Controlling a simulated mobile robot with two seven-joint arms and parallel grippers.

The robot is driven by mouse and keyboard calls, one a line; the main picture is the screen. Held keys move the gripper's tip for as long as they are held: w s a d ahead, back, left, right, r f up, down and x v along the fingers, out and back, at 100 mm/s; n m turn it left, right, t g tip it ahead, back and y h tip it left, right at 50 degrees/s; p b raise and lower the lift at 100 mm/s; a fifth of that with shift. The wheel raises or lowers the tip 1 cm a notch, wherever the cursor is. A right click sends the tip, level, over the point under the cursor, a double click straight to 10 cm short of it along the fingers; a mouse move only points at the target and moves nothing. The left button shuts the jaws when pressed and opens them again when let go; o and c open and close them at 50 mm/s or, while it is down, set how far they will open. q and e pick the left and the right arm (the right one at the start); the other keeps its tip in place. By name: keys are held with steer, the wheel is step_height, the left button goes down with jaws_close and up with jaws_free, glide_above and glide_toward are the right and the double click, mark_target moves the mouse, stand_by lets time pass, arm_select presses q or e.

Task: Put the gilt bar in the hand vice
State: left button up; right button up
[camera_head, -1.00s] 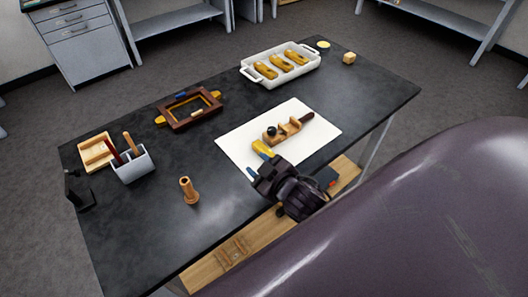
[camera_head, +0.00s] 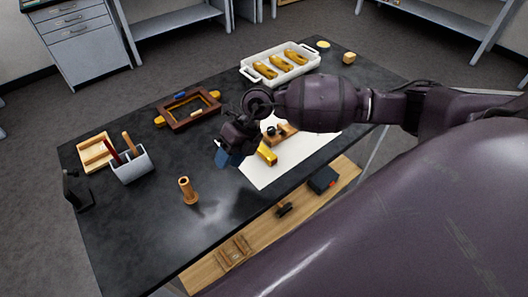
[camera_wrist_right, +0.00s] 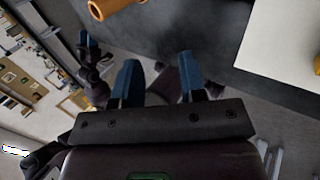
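The gilt bar (camera_head: 267,154), a short yellow block, lies on the white sheet (camera_head: 262,178) on the dark table. The wooden hand vice (camera_head: 285,133), with a black knob, is just behind it on the sheet, partly hidden by my right forearm. The bar is apart from my gripper. My right gripper (camera_head: 222,156) is left of the bar, over the table; in the wrist view its two blue fingers (camera_wrist_right: 158,80) are apart with nothing between them. A dark gripper with blue tips, seemingly my left one (camera_wrist_right: 88,45), shows small in the wrist view, its opening unclear.
A wooden cylinder (camera_head: 187,190) stands at the front left. A grey holder (camera_head: 134,168) with tools, a wooden tray (camera_head: 95,150) and a brown frame (camera_head: 188,108) are further left. A white tray (camera_head: 250,74) holds gilt pieces at the back.

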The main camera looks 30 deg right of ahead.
mark_target(264, 150)
steer(key=w+d+r+h, duration=0.1)
steer(key=w+d+h, duration=0.1)
steer(key=d+h, duration=0.35)
steer(key=w+d+r+h, duration=0.1)
steer(key=w+d+h, duration=0.1)
steer(key=d, duration=0.6)
steer(key=shift+y, duration=0.25)
steer(key=shift+a+f+p, duration=0.15)
steer(key=shift+f+p, duration=0.5)
steer(key=shift+f, duration=4.8)
steer(key=shift+c, duration=0.4)
steer(key=c, duration=0.5)
steer(key=shift+c, duration=0.2)
steer(key=shift+r, duration=0.1)
step_height(264, 150, up, 20)
steer(key=b, duration=0.1)
steer(key=shift+b, duration=0.3)
